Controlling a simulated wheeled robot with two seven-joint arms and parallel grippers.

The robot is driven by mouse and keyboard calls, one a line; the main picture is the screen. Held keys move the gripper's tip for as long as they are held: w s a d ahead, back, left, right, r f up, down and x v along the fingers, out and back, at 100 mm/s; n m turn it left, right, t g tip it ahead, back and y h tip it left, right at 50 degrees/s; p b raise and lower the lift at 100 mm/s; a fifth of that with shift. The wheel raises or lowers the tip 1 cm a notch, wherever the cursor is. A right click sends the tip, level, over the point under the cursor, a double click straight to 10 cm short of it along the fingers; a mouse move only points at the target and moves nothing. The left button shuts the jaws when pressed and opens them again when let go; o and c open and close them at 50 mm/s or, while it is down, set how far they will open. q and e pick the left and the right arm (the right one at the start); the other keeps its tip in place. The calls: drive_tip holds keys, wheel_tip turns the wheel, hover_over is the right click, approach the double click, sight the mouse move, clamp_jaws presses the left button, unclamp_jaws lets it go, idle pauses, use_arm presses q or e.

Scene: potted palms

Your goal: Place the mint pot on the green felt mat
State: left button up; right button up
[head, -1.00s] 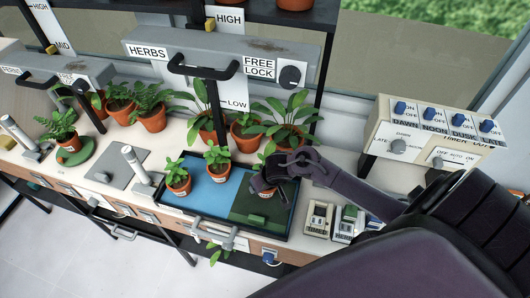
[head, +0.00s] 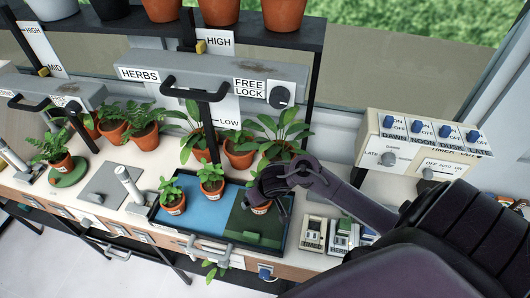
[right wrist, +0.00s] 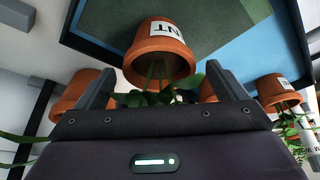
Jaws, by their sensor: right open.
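The mint pot (head: 260,208) is a small terracotta pot with a white label, upright over the green felt mat (head: 252,232) in the right half of the dark tray. It appears to stand on the mat; its base contact is hard to see. In the right wrist view the pot (right wrist: 160,55) is seen upside down, its label partly readable as "NT", with green mat (right wrist: 217,25) around its base. My right gripper (head: 268,190) is open, its fingers (right wrist: 160,88) spread either side of the plant, with gaps to the pot. My left gripper is not in view.
Two other potted herbs (head: 173,202) stand on the blue mat (head: 205,222) in the tray. Larger potted plants (head: 238,152) stand behind, under the HERBS bar (head: 208,80). Small labelled blocks (head: 313,235) and a switch box (head: 420,145) lie to the right.

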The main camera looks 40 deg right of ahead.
drive_tip(key=p+v, duration=0.2)
drive_tip(key=v, duration=0.5)
drive_tip(key=shift+r, duration=0.2)
drive_tip(key=shift+s, duration=0.1)
